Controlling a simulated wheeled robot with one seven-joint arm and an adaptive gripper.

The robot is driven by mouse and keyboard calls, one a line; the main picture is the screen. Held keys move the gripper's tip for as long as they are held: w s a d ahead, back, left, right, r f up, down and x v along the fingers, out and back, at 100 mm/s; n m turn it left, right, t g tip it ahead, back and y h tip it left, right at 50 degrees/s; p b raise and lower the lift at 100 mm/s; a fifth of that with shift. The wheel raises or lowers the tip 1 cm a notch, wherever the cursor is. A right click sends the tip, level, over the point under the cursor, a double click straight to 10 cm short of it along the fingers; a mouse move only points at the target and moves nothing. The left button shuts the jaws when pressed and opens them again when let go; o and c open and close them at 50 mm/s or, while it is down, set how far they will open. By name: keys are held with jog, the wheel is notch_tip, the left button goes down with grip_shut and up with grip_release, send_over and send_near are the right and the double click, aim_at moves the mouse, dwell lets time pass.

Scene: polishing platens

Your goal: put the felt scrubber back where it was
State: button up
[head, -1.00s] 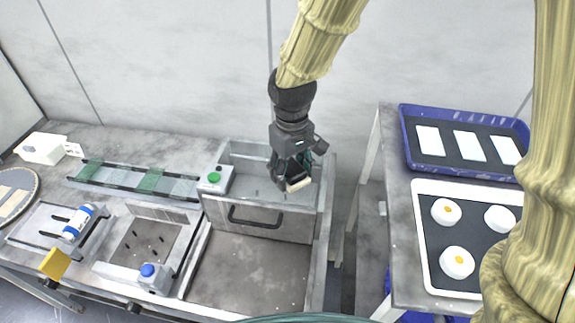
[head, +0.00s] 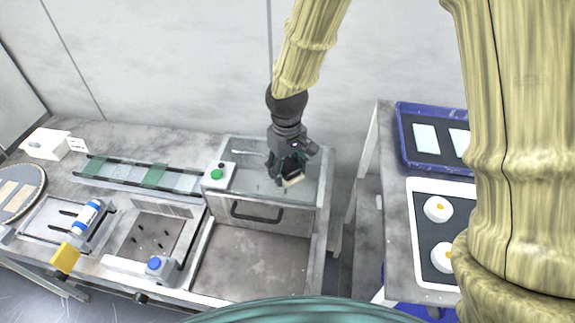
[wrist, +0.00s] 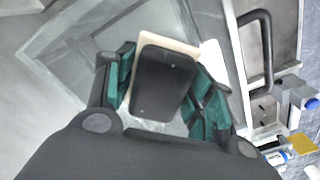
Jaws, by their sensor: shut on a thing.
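In the wrist view, the scrubber (wrist: 165,85) shows a dark grey back with a cream edge, between teal finger pads. My gripper (wrist: 163,95) is shut on it. In the head view the gripper points down inside or just above the clear-walled tank (head: 240,183), near its right side. I cannot tell whether the scrubber touches the tank floor. The scrubber's underside is hidden.
The tank's front panel has a dark handle (head: 256,213). A green button box (head: 217,175) stands at its left. A blue tray (head: 408,165) and white tray (head: 413,240) are right.

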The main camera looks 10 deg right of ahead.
aim_at(288, 164)
jog(key=shift+s+f, duration=0.2)
jog(key=shift+f, duration=0.25)
jog(key=o, duration=1.1)
jog(key=shift+o, duration=1.2)
jog(key=shift+w+f, duration=0.15)
jog(key=shift+w+r, duration=0.1)
jog(key=shift+r, duration=0.65)
notch_tip(288, 164, up, 12)
jog(key=b, duration=0.3)
jog(key=shift+f, duration=0.15)
jog(key=shift+d, duration=0.15)
